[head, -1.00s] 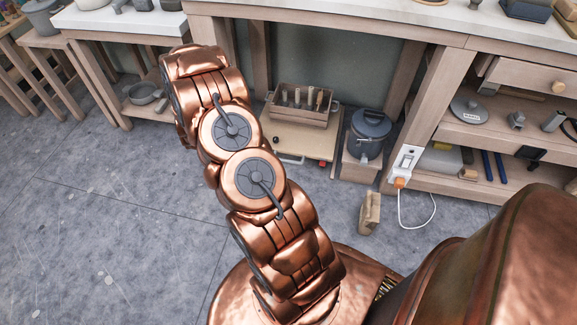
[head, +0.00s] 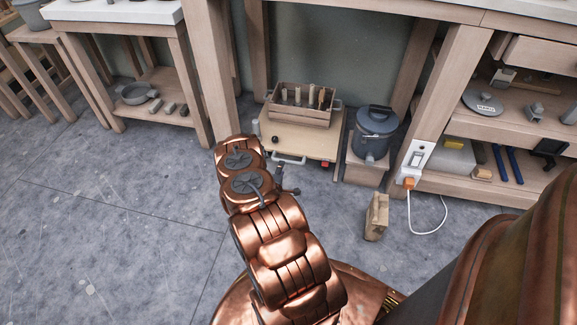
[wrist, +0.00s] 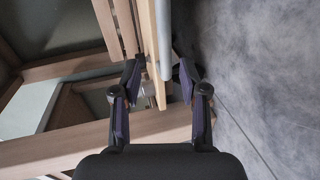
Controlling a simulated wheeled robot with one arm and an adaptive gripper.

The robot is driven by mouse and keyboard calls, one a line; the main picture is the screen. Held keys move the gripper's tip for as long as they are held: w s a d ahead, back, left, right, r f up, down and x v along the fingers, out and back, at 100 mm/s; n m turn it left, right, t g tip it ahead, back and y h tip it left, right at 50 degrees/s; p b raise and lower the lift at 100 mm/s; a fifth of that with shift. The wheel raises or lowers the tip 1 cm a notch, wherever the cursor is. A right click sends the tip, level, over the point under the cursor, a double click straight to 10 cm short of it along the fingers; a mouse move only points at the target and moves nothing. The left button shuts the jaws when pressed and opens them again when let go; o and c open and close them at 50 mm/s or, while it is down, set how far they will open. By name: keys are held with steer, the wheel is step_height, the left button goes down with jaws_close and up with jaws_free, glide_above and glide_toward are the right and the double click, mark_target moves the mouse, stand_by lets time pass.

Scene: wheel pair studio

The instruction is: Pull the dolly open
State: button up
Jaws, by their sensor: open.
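The dolly (head: 320,146) is a low, pale wooden platform under the workbench, carrying a wooden crate (head: 300,117). A grey bar handle (head: 290,160) runs along its front edge, partly behind my arm; it also shows in the wrist view (wrist: 164,45). A red part (head: 325,164) sits at the front edge. My gripper (head: 287,182) is just in front of the dolly, largely hidden by my arm in the head view. In the wrist view my gripper (wrist: 159,72) is open, with the handle and board edge appearing between its fingertips. Contact cannot be told.
A grey lidded pot (head: 375,133) stands on a wooden block right of the dolly. A white power strip (head: 415,160) with a cord is on the bench leg. The floor left of my arm is clear.

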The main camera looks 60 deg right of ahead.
mark_target(288, 162)
steer(key=shift+s+d+f+b+x, duration=0.1)
steer(key=shift+s+b+x, duration=0.25)
steer(key=shift+x, duration=0.95)
steer(key=shift+s+d+f+b+x, duration=0.15)
steer(key=shift+b+x, duration=0.3)
steer(key=shift+x, duration=0.85)
steer(key=shift+s+a+f+b+x, duration=0.1)
steer(key=shift+s+b+x, duration=0.25)
steer(key=shift+x, duration=0.95)
jaws_close()
steer(key=shift+w+d, duration=0.1)
steer(key=shift+d, duration=0.1)
steer(key=shift+a, duration=0.15)
